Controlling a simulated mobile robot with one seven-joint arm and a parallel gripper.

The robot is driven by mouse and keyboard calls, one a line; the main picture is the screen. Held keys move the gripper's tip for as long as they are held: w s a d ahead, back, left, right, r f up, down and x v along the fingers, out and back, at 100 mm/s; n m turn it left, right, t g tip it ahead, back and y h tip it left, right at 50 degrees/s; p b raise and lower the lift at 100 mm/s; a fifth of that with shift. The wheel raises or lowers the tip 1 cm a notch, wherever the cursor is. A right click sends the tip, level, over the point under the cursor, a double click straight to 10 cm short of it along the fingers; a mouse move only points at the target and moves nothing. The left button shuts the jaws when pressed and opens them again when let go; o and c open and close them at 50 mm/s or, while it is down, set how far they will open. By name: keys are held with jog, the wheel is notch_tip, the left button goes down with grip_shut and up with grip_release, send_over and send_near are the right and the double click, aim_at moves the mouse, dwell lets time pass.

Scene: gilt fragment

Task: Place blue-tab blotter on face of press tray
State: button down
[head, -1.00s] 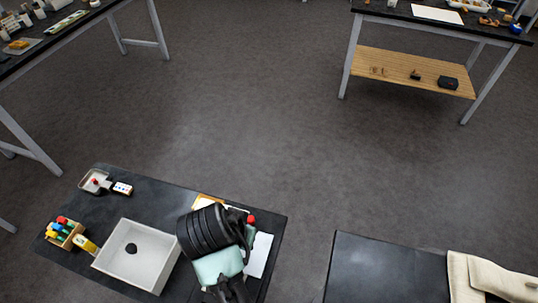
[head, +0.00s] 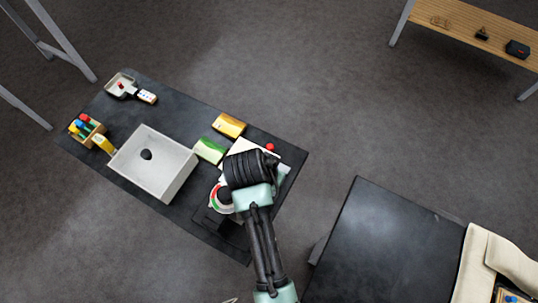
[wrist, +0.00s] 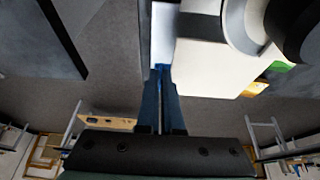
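In the wrist view my two narrow fingers (wrist: 161,80) point upward with a thin gap between them. A small blue patch (wrist: 162,69), apparently the blotter's tab, shows at the fingertips. A pale strip (wrist: 163,35), apparently the blotter, runs on from it between a dark edge and a large white block (wrist: 208,70). I cannot tell whether the fingers grip the tab. In the head view my arm hides the gripper and tab; a pale strip (head: 284,168) shows near the table's right edge. I cannot tell which object is the press tray.
The black table (head: 185,115) holds a grey basin (head: 180,170) with a dark lump, a green pack (head: 209,150), a yellow pack (head: 229,125) and a red knob (head: 270,147). A rack of coloured bottles (head: 87,130) stands left. Another dark surface (head: 385,240) lies lower right.

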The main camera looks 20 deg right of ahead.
jog(key=shift+f, duration=2.5)
jog(key=shift+d, duration=0.1)
jog(key=c, duration=1.1)
grip_release()
